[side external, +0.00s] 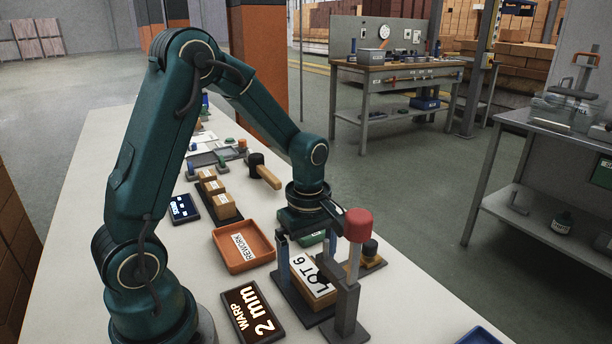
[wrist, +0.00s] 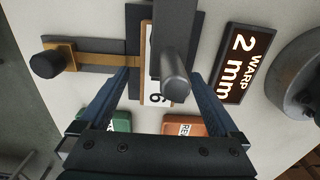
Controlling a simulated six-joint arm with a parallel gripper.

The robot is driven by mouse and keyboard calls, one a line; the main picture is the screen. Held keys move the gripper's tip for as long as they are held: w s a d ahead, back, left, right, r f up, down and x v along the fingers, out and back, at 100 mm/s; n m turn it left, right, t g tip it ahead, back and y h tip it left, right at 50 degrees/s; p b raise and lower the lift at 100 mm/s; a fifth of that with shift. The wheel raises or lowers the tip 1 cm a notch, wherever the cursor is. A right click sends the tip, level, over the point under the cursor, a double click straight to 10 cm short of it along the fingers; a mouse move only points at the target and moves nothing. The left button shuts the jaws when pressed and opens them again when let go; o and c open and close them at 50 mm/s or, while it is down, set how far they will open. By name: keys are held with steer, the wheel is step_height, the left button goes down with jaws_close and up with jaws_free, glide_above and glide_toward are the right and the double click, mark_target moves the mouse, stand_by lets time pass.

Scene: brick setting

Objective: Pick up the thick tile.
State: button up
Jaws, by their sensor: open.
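A tan tile with a white "LOT 6" label (side external: 318,283) lies on a dark base under a gauge stand with a red cap (side external: 357,225). It also shows in the wrist view (wrist: 147,88), partly hidden by a grey cylinder (wrist: 174,78). My gripper (side external: 307,262) is above the tile in the side view, with its blue fingers apart. In the wrist view my gripper (wrist: 160,75) has one finger on each side of the tile, with gaps and nothing held. I cannot tell the tile's thickness exactly. Several similar tan tiles (side external: 222,206) sit in a dark rack.
An orange "REWORK" tray (side external: 226,262) and a "WARP 2 mm" sign (side external: 240,325) are left of the stand. A black-knobbed arm (wrist: 50,62) sticks out beside the tile. A mallet (side external: 268,177) and a green tray (wrist: 117,122) are near. A blue tray (side external: 482,336) is at lower right.

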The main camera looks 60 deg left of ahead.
steer(key=shift+f, duration=0.25)
jaws_close()
